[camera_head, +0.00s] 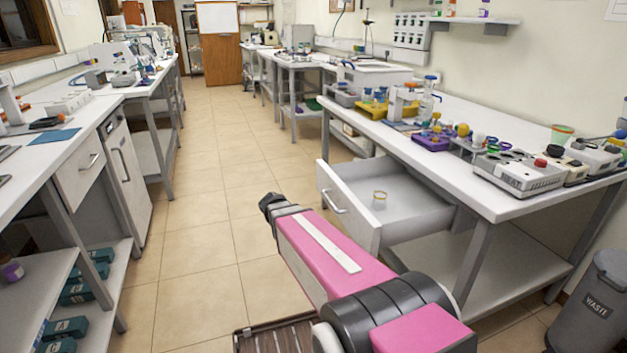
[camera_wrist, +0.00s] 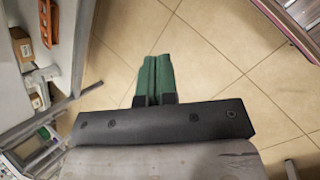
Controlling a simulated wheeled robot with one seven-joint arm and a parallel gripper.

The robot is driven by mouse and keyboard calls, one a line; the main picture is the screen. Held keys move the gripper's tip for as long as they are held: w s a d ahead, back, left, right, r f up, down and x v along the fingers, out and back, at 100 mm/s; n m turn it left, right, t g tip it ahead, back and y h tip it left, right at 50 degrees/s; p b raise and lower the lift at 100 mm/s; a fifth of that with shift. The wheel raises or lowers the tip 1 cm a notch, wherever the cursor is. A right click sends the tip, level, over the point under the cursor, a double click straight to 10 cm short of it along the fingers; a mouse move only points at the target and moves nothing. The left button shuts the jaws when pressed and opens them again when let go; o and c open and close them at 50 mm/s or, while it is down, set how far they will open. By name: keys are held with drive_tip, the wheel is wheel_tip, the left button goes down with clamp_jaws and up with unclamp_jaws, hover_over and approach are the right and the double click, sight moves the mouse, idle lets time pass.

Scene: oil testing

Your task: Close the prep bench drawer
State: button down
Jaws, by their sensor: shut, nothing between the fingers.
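The prep bench drawer (camera_head: 347,212) is pulled out of the white bench (camera_head: 465,188) on the right of the head view. Its front panel has a metal handle (camera_head: 333,203) facing left. A small clear cup with a yellowish rim (camera_head: 379,199) stands inside the drawer. My pink arm reaches forward to the left of the drawer front. My gripper shows in the wrist view (camera_wrist: 154,80), with its green fingers shut together and empty above the tiled floor. In the head view the fingers are hidden behind my arm's end, and I see no contact with the drawer.
Trays, bottles and a heater box (camera_head: 520,176) crowd the right benchtop. A waste bin (camera_head: 590,305) stands at the lower right. A left bench (camera_head: 75,160) has its own drawer and shelf of dark boxes. The tiled aisle (camera_head: 215,190) between the benches is clear.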

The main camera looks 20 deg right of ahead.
drive_tip(key=w+r+n+h, duration=0.6)
drive_tip(key=w, duration=0.4)
drive_tip(key=n+t+h, duration=0.1)
drive_tip(key=n+h, duration=0.3)
drive_tip(key=h, duration=0.1)
approach(320, 178)
drive_tip(key=d, duration=0.7)
drive_tip(key=shift+w+d+f, duration=0.2)
drive_tip(key=shift+d+f, duration=0.05)
drive_tip(key=shift+d, duration=0.05)
drive_tip(key=shift+d, duration=0.1)
drive_tip(key=d, duration=2.1)
drive_tip(key=w+d, duration=0.1)
drive_tip(key=d, duration=0.9)
drive_tip(key=shift+d, duration=0.25)
drive_tip(key=shift+w+d, duration=0.1)
drive_tip(key=shift+d, duration=0.05)
